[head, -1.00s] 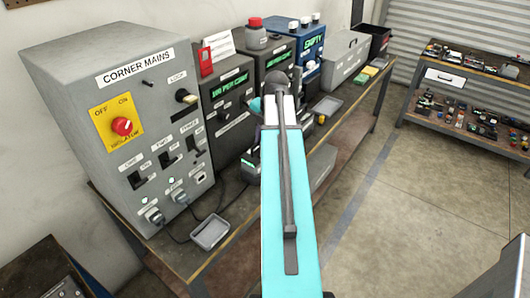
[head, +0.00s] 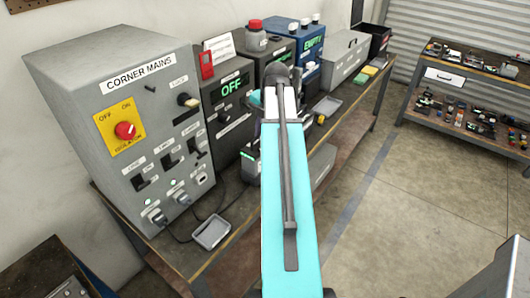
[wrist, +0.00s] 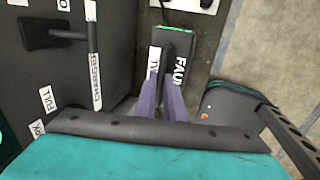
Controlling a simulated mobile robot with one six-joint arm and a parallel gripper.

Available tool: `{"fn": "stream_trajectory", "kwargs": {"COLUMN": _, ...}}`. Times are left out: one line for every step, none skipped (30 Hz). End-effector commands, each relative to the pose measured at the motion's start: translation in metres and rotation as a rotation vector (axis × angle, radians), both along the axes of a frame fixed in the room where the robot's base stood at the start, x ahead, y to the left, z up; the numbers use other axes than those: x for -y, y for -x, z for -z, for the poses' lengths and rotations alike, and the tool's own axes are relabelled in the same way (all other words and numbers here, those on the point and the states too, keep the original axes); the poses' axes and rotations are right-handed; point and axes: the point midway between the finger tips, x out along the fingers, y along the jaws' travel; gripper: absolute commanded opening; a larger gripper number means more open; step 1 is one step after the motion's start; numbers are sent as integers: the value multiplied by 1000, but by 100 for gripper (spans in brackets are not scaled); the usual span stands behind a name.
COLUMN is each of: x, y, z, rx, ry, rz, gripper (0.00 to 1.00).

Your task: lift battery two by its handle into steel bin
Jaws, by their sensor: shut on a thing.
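In the wrist view, the two purple fingers of my gripper (wrist: 166,98) are closed at the near end of a black battery (wrist: 172,48). Its side labels read partly "TW" and "FAU", and a green light strip shows at its far end. The handle between the fingers is mostly hidden. In the head view, my turquoise arm covers the gripper and most of the battery. A grey metal edge (head: 512,262) at the lower right may be the steel bin; I cannot tell.
The grey corner mains cabinet (head: 127,130) and a charger (head: 228,115) reading "OFF" stand on the bench at left. A small grey tray (head: 211,232) lies at its front edge. A black unit (wrist: 232,120) sits close right of the fingers. The floor (head: 395,205) right of the bench is clear.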

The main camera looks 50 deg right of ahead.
Motion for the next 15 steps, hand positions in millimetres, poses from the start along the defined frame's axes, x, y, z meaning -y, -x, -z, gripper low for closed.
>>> {"fn": "stream_trajectory", "kwargs": {"x": 2, "y": -1, "z": -6, "rx": 4, "ry": 5, "rz": 1, "gripper": 0}}
{"fn": "stream_trajectory", "kwargs": {"x": 2, "y": -1, "z": -8, "rx": 4, "ry": 5, "rz": 1, "gripper": 0}}
{"fn": "stream_trajectory", "kwargs": {"x": 2, "y": -1, "z": -9, "rx": 5, "ry": 5, "rz": 1, "gripper": 0}}
{"fn": "stream_trajectory", "kwargs": {"x": 2, "y": -1, "z": -10, "rx": 5, "ry": 5, "rz": 1, "gripper": 0}}
{"fn": "stream_trajectory", "kwargs": {"x": 2, "y": -1, "z": -12, "rx": 5, "ry": 5, "rz": 1, "gripper": 0}}
{"fn": "stream_trajectory", "kwargs": {"x": 2, "y": -1, "z": -13, "rx": 5, "ry": 5, "rz": 1, "gripper": 0}}
{"fn": "stream_trajectory", "kwargs": {"x": 2, "y": -1, "z": -15, "rx": 5, "ry": 5, "rz": 1, "gripper": 0}}
{"fn": "stream_trajectory", "kwargs": {"x": 2, "y": -1, "z": -16, "rx": 4, "ry": 5, "rz": 1, "gripper": 0}}
{"fn": "stream_trajectory", "kwargs": {"x": 1, "y": -1, "z": -17, "rx": 4, "ry": 5, "rz": 1, "gripper": 0}}
{"fn": "stream_trajectory", "kwargs": {"x": 1, "y": -1, "z": -19, "rx": 4, "ry": 4, "rz": 1, "gripper": 0}}
{"fn": "stream_trajectory", "kwargs": {"x": 1, "y": -1, "z": -20, "rx": 4, "ry": 4, "rz": 1, "gripper": 0}}
{"fn": "stream_trajectory", "kwargs": {"x": 1, "y": -1, "z": -21, "rx": 4, "ry": 4, "rz": 1, "gripper": 0}}
{"fn": "stream_trajectory", "kwargs": {"x": 1, "y": -1, "z": -23, "rx": 4, "ry": 4, "rz": 1, "gripper": 0}}
{"fn": "stream_trajectory", "kwargs": {"x": 1, "y": -1, "z": -24, "rx": 4, "ry": 4, "rz": 1, "gripper": 0}}
{"fn": "stream_trajectory", "kwargs": {"x": 1, "y": -1, "z": -25, "rx": 4, "ry": 4, "rz": 1, "gripper": 0}}
